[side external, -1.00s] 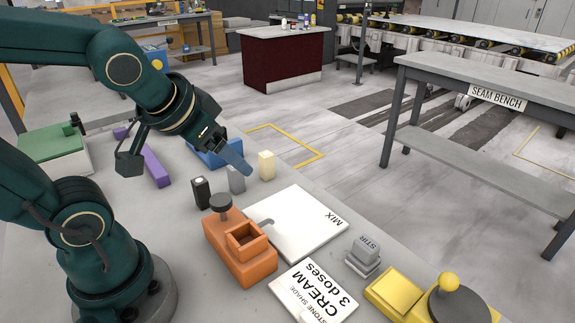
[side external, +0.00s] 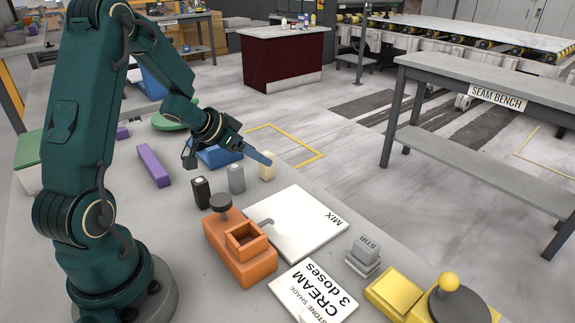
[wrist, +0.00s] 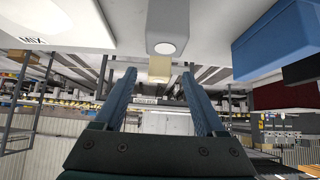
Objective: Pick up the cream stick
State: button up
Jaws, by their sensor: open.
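The cream stick (side external: 267,170) stands upright on the slab, at the far end of a row with a grey stick (side external: 236,179) and a black stick (side external: 201,193). My gripper (side external: 266,160) has its blue fingers level with the cream stick's upper part and partly covers it. In the wrist view my open gripper (wrist: 158,74) has one finger on each side of the cream stick (wrist: 159,69) in the picture. The grey stick (wrist: 166,30) looms nearer the wrist camera. I cannot tell whether the fingers touch the cream stick.
A white MIX board (side external: 305,225) lies right of the sticks, beside an orange dispenser (side external: 245,262). A card (side external: 313,293) reads CREAM, 3 doses. A grey STIR block (side external: 366,250) and a yellow device (side external: 395,292) stand farther right. A blue container (side external: 217,158) is behind the sticks; a purple bar (side external: 153,167) lies left.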

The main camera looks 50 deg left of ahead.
aim_at(267, 173)
jog(key=shift+x, duration=2.35)
grip_shut()
